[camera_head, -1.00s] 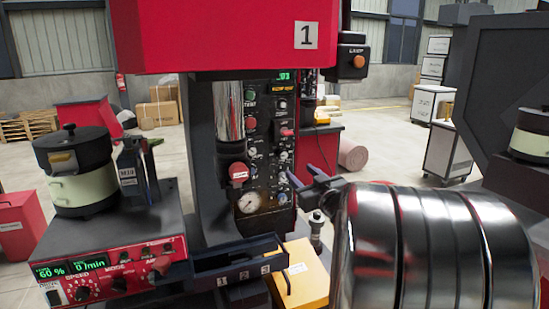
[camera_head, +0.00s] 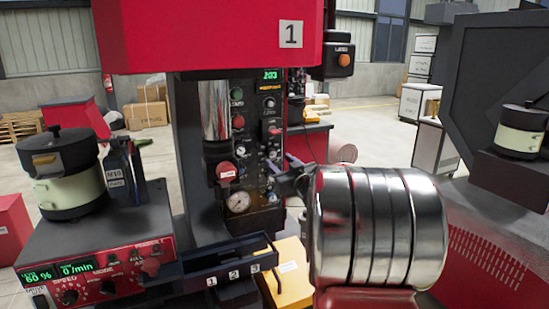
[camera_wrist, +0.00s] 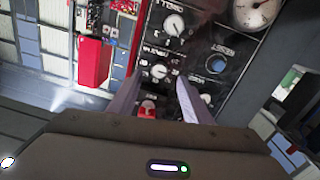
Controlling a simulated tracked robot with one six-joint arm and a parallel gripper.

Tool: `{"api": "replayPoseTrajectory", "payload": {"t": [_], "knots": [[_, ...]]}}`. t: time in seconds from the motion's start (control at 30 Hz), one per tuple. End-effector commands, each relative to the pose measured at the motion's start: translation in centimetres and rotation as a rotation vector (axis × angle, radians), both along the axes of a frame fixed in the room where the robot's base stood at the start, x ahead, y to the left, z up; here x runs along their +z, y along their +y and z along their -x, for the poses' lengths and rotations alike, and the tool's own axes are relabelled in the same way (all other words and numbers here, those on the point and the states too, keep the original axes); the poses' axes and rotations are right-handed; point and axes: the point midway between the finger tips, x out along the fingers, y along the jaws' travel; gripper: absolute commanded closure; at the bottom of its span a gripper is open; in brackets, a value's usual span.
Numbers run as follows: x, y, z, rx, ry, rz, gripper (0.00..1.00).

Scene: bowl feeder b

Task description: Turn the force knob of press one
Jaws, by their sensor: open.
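Press one (camera_head: 220,40) has a red head marked "1" above a dark control panel (camera_head: 254,125) with a lit green display, knobs, buttons and a gauge. I cannot read which knob is the force knob. My gripper (camera_head: 284,168) is open and empty at the panel's right side, its fingers toward the panel. In the wrist view my gripper (camera_wrist: 162,84) has its two fingers spread. A round knob with a white pointer (camera_wrist: 159,71) shows between and beyond the tips, and another knob (camera_wrist: 174,25) sits above it. A red switch (camera_wrist: 147,110) shows between the fingers. Contact is not visible.
A pressure gauge (camera_head: 239,201) is low on the panel. A dark three-part bin (camera_head: 226,263) juts out in front of the press. A red feeder controller (camera_head: 95,272) with a bowl on top stands left. A lamp box (camera_head: 341,60) hangs right of the head.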

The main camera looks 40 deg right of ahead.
Motion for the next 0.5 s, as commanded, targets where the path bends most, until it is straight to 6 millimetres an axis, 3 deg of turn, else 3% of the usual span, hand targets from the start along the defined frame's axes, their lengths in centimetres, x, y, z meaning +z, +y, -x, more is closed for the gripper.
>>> {"api": "replayPoseTrajectory", "payload": {"t": [0.3,0.5], "knots": [[0.0,-1.4,-4.0,0.0,-0.001,0.0,0.55],[0.0,-1.8,-5.3,-0.001,0.0,0.0,0.55]]}}
